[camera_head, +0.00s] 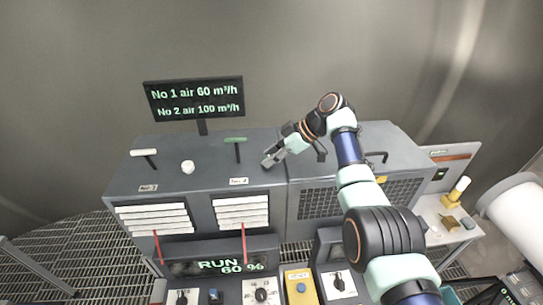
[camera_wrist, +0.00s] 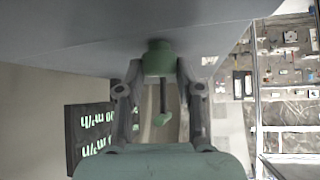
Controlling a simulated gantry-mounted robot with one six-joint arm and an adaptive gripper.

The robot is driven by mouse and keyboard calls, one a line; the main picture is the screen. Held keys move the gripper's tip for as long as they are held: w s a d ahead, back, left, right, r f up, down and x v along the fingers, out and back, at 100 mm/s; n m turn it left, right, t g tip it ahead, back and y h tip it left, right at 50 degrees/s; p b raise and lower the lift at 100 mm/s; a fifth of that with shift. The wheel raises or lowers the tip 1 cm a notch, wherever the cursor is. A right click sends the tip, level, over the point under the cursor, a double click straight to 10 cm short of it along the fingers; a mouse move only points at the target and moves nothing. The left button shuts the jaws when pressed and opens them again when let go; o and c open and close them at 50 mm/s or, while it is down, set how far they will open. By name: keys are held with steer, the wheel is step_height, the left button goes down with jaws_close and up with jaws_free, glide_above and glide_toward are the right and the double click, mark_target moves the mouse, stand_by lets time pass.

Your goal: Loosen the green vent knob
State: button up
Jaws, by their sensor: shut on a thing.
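The green vent knob (camera_wrist: 159,58) is a short round knob on the cabinet's top face, seen between my fingers in the wrist view. My gripper (camera_wrist: 160,70) is shut on it, one finger on each side.
A white knob (camera_head: 188,167) and a white T-handle (camera_head: 144,152) stand at left on the cabinet. A display (camera_head: 194,98) reads No 1 air 60, No 2 air 100 m³/h. Louvres (camera_head: 240,211) with red strips are on the front. A black handle (camera_head: 376,156) sits at right.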

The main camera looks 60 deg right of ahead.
steer(key=shift+r, duration=0.1)
steer(key=o, duration=1.2)
steer(key=shift+c, duration=0.2)
steer(key=v, duration=1.2)
steer(key=shift+s, duration=0.1)
